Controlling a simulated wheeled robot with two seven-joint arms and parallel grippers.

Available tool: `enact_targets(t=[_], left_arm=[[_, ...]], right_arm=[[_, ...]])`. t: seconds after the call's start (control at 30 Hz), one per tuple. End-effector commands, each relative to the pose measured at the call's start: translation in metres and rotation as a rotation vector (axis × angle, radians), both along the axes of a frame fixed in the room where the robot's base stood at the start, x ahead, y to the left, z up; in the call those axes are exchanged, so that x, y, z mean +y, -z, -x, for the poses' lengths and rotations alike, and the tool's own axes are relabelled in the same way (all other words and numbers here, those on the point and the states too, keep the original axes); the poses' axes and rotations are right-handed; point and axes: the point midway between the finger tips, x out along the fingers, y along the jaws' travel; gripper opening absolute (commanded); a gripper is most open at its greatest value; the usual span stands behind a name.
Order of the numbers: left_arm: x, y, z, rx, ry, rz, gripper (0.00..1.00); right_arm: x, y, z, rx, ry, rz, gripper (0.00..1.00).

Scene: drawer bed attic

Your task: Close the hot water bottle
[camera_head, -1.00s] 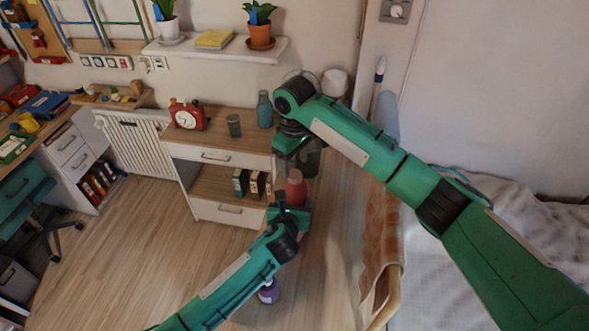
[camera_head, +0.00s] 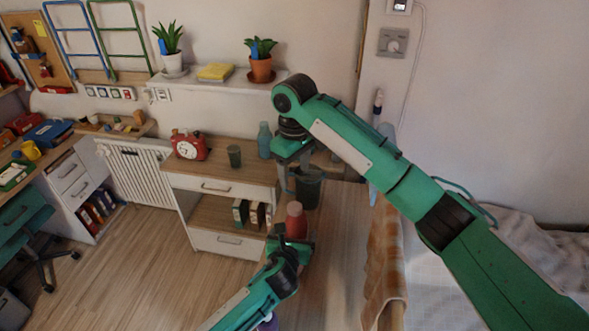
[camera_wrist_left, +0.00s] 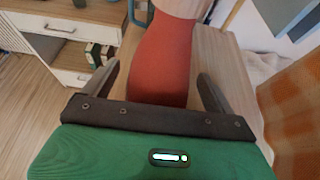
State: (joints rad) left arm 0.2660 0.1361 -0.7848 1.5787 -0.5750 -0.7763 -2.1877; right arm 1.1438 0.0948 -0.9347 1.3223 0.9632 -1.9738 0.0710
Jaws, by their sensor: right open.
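A red bottle (camera_head: 297,222), likely the hot water bottle, stands on the wooden surface in the middle of the head view. It also fills the upper middle of the left wrist view (camera_wrist_left: 162,60), where its top is cut off. My left gripper (camera_head: 290,243) is at the bottle. In the wrist view its two fingers stand apart on either side of the bottle, with gaps visible. My right gripper (camera_head: 297,172) is open above and behind the bottle, close to a dark container (camera_head: 308,190). I cannot make out a separate cap.
A drawer cabinet (camera_head: 215,187) with a red clock (camera_head: 189,146), a cup (camera_head: 234,156) and a blue-grey bottle (camera_head: 264,140) stands to the left. An orange checked cloth (camera_head: 384,262) hangs at right beside the bed (camera_head: 500,250).

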Motion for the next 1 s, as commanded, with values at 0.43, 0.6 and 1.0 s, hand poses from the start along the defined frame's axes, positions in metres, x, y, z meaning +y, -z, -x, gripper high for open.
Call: enact_targets(t=[0.43,0.6,1.0], left_arm=[[0.002,-0.004,0.013,-0.002,0.001,0.0,0.89],[0.007,-0.014,0.038,-0.002,0.002,-0.001,0.89],[0.017,-0.041,0.102,-0.001,0.001,0.002,0.89]], right_arm=[[0.0,0.004,0.0,0.0,0.0,0.0,0.6],[0.0,0.011,0.0,0.0,0.0,0.0,0.6],[0.0,0.025,0.0,0.0,0.0,0.0,0.6]])
